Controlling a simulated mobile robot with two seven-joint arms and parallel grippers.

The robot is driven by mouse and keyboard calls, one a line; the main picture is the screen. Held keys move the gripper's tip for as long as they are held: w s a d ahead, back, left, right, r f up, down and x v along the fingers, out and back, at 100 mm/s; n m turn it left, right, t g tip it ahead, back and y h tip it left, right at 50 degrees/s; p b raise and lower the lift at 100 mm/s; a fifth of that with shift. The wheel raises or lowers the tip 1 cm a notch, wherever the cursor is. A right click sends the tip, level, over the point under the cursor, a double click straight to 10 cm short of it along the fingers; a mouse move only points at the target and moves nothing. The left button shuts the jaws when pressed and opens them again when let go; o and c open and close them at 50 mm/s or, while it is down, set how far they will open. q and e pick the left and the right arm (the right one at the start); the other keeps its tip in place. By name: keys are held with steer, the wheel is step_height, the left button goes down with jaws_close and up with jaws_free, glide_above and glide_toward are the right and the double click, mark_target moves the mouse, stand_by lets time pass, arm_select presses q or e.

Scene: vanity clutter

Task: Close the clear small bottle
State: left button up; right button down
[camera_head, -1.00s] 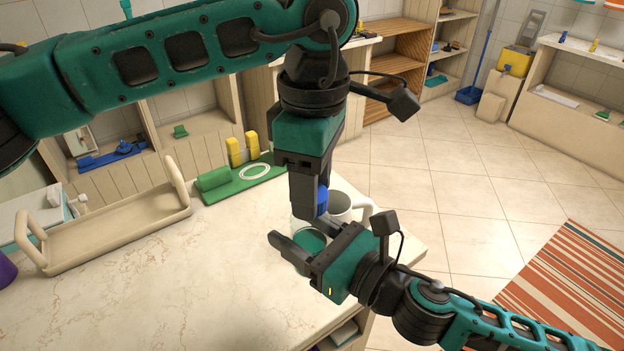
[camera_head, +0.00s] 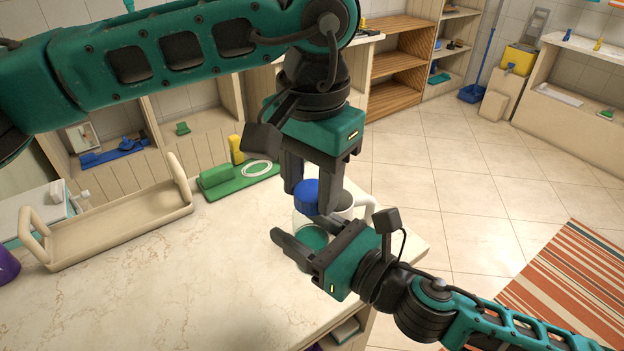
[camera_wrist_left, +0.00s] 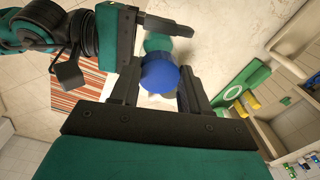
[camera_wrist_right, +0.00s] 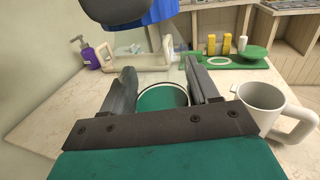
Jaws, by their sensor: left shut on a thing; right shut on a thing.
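The clear small bottle (camera_head: 312,238) with green contents stands near the counter's right end. My right gripper (camera_head: 302,230) is shut on it from the right; in the right wrist view the bottle (camera_wrist_right: 162,97) sits between the fingers. A blue cap (camera_head: 307,194) is held by my left gripper (camera_head: 310,199), which points down from above.
A white mug (camera_head: 360,206) stands close behind and right of the bottle. A beige tray (camera_head: 110,235) with handles stands at the left. A green mat (camera_head: 230,185) with a yellow item is at the back. The counter's front left is clear.

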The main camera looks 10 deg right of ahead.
arm_select(q)
steer(key=m, duration=0.5)
steer(key=shift+w+m, duration=0.1)
steer(key=shift+m, duration=0.2)
steer(key=o, duration=1.1)
steer(key=shift+r, duration=2.25)
steer(key=shift+c, duration=0.4)
